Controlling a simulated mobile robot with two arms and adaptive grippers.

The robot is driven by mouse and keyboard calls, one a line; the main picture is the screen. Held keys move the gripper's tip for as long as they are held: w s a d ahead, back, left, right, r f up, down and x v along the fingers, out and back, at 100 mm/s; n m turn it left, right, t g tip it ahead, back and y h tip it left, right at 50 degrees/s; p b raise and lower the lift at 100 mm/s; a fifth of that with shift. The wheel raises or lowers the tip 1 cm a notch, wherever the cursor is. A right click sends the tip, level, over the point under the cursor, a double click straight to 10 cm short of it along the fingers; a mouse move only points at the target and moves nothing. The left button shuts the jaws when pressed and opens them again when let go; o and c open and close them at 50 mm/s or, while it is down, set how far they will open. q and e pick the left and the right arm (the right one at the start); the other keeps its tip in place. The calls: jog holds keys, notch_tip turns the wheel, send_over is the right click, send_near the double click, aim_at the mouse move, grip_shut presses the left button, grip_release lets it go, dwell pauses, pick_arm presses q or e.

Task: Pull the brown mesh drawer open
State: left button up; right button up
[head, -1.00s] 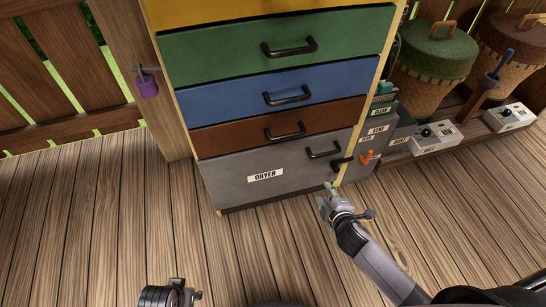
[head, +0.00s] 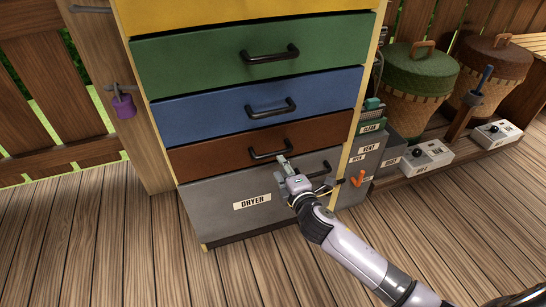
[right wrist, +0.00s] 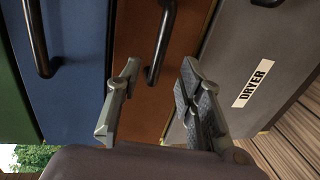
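The brown drawer (head: 212,156) is in the dryer cabinet, between the blue drawer and the grey front, and looks flush with its neighbours. Its dark bar handle (head: 262,156) is at the middle of its face. My right gripper (head: 283,164) is at the right end of this handle and hides part of it. In the right wrist view, my right gripper (right wrist: 158,88) is open, its fingers apart, with the brown drawer's handle (right wrist: 161,42) running into the space between them. I cannot tell whether either finger touches it. My left gripper is out of view.
Above are the blue drawer (head: 205,117), green drawer (head: 190,67) and yellow drawer (head: 190,15) with similar handles. Below is the grey front labelled DRYER (head: 215,207). A grey box with an orange lever (head: 357,179) stands at the right. The plank floor (head: 130,250) in front is clear.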

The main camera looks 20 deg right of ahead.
aim_at(274, 156)
jog(key=b+x, duration=0.1)
jog(key=x, duration=0.4)
jog(key=shift+w+f, duration=0.15)
jog(key=shift+w, duration=0.15)
jog(key=shift+b+x, duration=0.3)
jog(key=shift+x, duration=0.7)
jog(key=shift+w, duration=0.5)
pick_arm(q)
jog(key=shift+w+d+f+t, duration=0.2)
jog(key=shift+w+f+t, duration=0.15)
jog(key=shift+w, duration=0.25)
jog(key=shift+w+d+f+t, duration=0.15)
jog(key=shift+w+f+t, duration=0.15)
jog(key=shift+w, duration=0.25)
pick_arm(e)
jog(key=shift+c, duration=0.5)
jog(key=shift+f, duration=0.1)
grip_shut()
